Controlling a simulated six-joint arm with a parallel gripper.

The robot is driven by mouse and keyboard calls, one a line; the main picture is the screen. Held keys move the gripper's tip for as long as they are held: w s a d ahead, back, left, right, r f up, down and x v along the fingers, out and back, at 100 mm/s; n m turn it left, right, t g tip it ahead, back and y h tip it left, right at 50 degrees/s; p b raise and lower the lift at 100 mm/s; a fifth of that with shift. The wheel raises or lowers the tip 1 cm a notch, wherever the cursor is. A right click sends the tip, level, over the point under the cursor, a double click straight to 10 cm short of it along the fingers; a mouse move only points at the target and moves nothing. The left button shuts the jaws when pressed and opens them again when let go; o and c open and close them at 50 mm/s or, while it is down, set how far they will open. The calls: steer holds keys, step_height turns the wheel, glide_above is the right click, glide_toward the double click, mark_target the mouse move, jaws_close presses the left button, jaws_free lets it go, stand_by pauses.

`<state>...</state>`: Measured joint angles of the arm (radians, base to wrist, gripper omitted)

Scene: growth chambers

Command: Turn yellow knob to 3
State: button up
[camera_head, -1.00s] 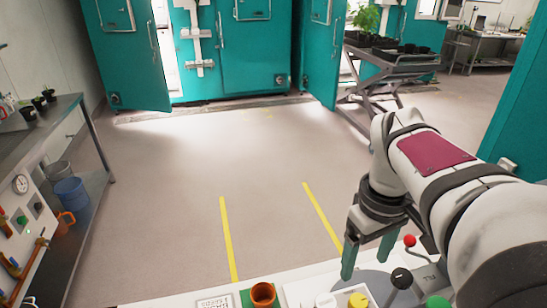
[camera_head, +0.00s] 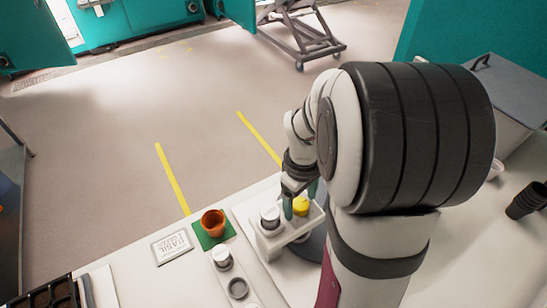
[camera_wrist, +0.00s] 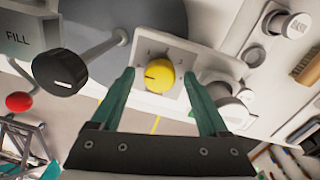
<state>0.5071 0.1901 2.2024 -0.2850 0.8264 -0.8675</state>
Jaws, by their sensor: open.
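The yellow knob (camera_wrist: 159,76) sits on a white dial panel (camera_wrist: 150,50) with small marks around it. In the wrist view a dark pointer line shows on the knob's left side; the numbers are too small to read. My gripper (camera_wrist: 163,80) is open, with one green finger on each side of the knob and gaps showing between fingers and knob. In the head view the yellow knob (camera_head: 301,206) shows between the green fingers of my gripper (camera_head: 300,203), and my arm hides part of the panel.
A black knob (camera_wrist: 60,72) on a lever and a red ball knob (camera_wrist: 19,102) lie left of the panel in the wrist view. White-lidded jars (camera_head: 270,216) stand close beside the gripper. An orange pot (camera_head: 213,222) stands on a green square.

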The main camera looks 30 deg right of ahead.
jaws_close()
stand_by(0.3)
